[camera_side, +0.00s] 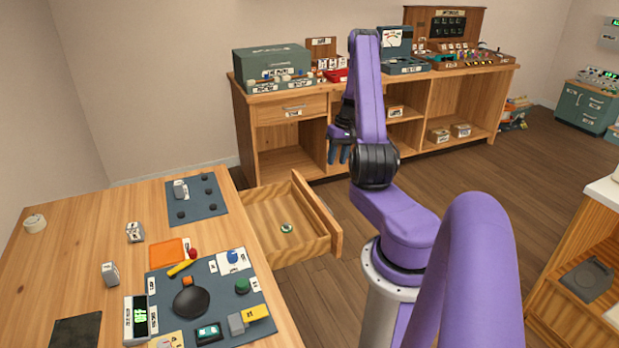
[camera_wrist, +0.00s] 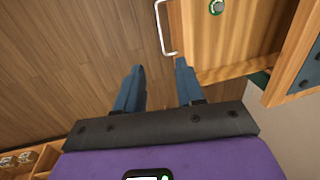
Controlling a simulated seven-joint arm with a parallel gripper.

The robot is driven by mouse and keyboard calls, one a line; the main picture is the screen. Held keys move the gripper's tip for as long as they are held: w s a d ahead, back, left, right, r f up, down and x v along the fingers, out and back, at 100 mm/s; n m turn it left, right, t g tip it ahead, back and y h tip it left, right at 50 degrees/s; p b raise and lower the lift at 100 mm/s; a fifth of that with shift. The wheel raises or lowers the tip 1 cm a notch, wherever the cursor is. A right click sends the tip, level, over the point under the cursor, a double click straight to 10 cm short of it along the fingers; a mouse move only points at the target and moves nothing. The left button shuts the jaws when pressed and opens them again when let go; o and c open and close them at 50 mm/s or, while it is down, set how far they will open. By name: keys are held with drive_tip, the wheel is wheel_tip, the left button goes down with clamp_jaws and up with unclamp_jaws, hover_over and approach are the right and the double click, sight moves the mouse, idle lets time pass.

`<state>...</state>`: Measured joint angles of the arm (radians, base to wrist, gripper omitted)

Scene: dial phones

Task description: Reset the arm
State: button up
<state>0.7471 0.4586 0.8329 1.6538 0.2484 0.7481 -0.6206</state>
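My arm is purple with dark joints and stands to the right of the near wooden table (camera_side: 90,250). My gripper (camera_side: 339,156) hangs beyond the open drawer, in front of the far cabinet. In the wrist view its two blue fingers (camera_wrist: 157,80) are spread apart with nothing between them. The open drawer (camera_side: 290,222) juts out from the near table with a small green and white round item (camera_side: 286,229) inside. The wrist view also shows the drawer's handle (camera_wrist: 166,30) ahead of the fingers.
The near table holds a dark mat (camera_side: 215,296) with several knobs and blocks, and an orange tray (camera_side: 169,252). The far cabinet (camera_side: 293,134) carries boxes and panels. Wooden floor (camera_side: 475,190) is free to the right of the drawer. A shelf unit (camera_side: 570,305) stands at the right edge.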

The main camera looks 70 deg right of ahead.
drive_tip(key=w+a+r+n+g, duration=0.1)
drive_tip(key=w+a+r+n, duration=0.15)
drive_tip(key=w+a, duration=0.45)
drive_tip(key=w+a+r+n, duration=0.2)
drive_tip(key=w+a+r, duration=0.25)
drive_tip(key=a, duration=0.35)
drive_tip(key=w+a+r+n, duration=0.1)
drive_tip(key=a+r+n, duration=0.15)
drive_tip(key=a, duration=0.65)
drive_tip(key=w+a+r+n, duration=0.1)
drive_tip(key=a+r+n, duration=0.15)
drive_tip(key=a, duration=0.65)
drive_tip(key=s+a+r+n+h, duration=0.1)
drive_tip(key=s+a+r+n, duration=0.15)
drive_tip(key=s+a, duration=0.35)
drive_tip(key=s+a+r+n, duration=0.1)
drive_tip(key=s+a+n, duration=0.3)
drive_tip(key=a, duration=0.5)
drive_tip(key=s+a+n, duration=0.1)
drive_tip(key=s+n, duration=0.1)
drive_tip(key=s, duration=0.5)
drive_tip(key=s+a+r+n, duration=0.1)
drive_tip(key=s+a+n, duration=0.1)
drive_tip(key=s, duration=0.5)
drive_tip(key=shift+s+n, duration=0.25)
drive_tip(key=shift+n, duration=0.45)
